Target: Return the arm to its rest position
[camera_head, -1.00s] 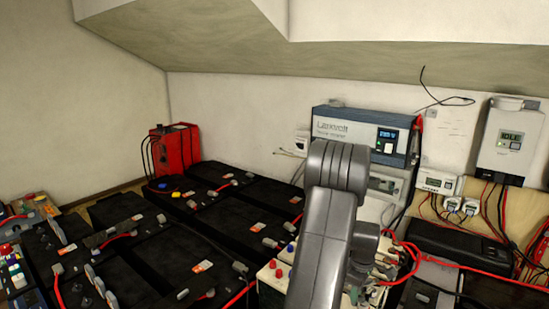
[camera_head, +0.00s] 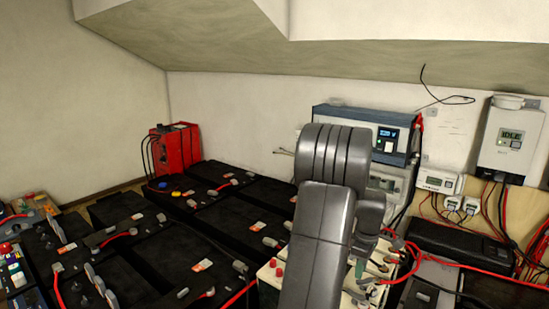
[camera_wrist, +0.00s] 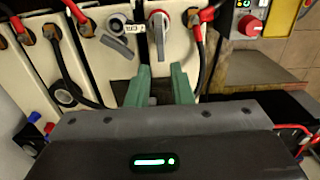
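My arm (camera_head: 325,220) rises in the middle of the head view and hides part of the wall units and the batteries behind it. My gripper (camera_wrist: 159,80) shows in the wrist view as two green fingers, set apart with nothing seen between them.
Black batteries (camera_head: 165,253) with cables fill the left and middle. A red box (camera_head: 174,148) stands at the back. A blue-grey inverter (camera_head: 401,121) and an "IDLE" unit (camera_head: 507,140) are on the wall at right. Red cables (camera_head: 455,261) run at lower right. A sloped ceiling hangs above.

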